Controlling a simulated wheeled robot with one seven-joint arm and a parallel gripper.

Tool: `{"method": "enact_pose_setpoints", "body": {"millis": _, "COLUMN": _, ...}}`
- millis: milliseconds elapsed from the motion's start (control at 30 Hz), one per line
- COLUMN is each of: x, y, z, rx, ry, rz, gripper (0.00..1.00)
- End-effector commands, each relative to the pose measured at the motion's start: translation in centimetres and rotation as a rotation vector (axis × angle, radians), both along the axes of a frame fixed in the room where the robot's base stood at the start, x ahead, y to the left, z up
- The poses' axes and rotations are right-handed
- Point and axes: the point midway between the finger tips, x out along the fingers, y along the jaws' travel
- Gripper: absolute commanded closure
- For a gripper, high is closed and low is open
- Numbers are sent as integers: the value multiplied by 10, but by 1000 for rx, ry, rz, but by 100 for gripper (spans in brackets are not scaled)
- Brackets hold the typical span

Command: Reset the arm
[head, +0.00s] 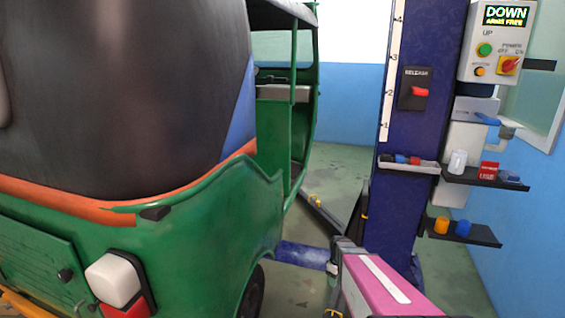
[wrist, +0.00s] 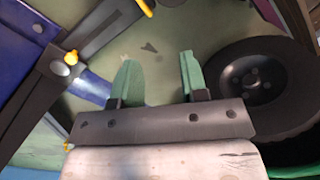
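My gripper (wrist: 158,78) shows in the wrist view as two green fingers standing well apart, with nothing between them. It is open over the grey-green floor. A black wheel (wrist: 262,85) is to its right, and part of the blue lift (wrist: 25,35) with its dark arm is to its left. In the head view, my pink arm reaches up from the bottom edge in front of the lift's post; my fingertips cannot be made out there.
The green rickshaw (head: 215,225) fills the left. The dark blue lift post (head: 405,165) carries a red release switch (head: 419,91). A control box (head: 498,45) reads "DOWN, ARMS FREE". Small shelves (head: 485,178) hold several items. Open floor (head: 345,165) lies behind.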

Motion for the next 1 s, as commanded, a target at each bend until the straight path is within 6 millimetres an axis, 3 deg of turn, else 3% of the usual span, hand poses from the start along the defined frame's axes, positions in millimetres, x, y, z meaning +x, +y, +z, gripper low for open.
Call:
{"method": "enact_pose_setpoints", "body": {"millis": 33, "x": -14, "y": 6, "z": 25, "rx": -13, "ry": -11, "rz": -62, "gripper": 60}}
{"method": "enact_pose_setpoints", "body": {"millis": 200, "x": -39, "y": 22, "z": 85, "rx": -50, "ry": -42, "rz": -301, "gripper": 60}}
{"method": "enact_pose_setpoints", "body": {"millis": 400, "x": -71, "y": 38, "z": 144, "rx": -77, "ry": -77, "rz": -567, "gripper": 60}}
{"method": "enact_pose_setpoints", "body": {"millis": 500, "x": -83, "y": 42, "z": 164, "rx": -84, "ry": -91, "rz": -668, "gripper": 60}}
{"method": "enact_pose_setpoints", "body": {"millis": 700, "x": -93, "y": 47, "z": 181, "rx": -90, "ry": -103, "rz": -771, "gripper": 60}}
{"method": "enact_pose_setpoints", "body": {"millis": 1000, "x": -92, "y": 47, "z": 181, "rx": -89, "ry": -103, "rz": -781, "gripper": 60}}
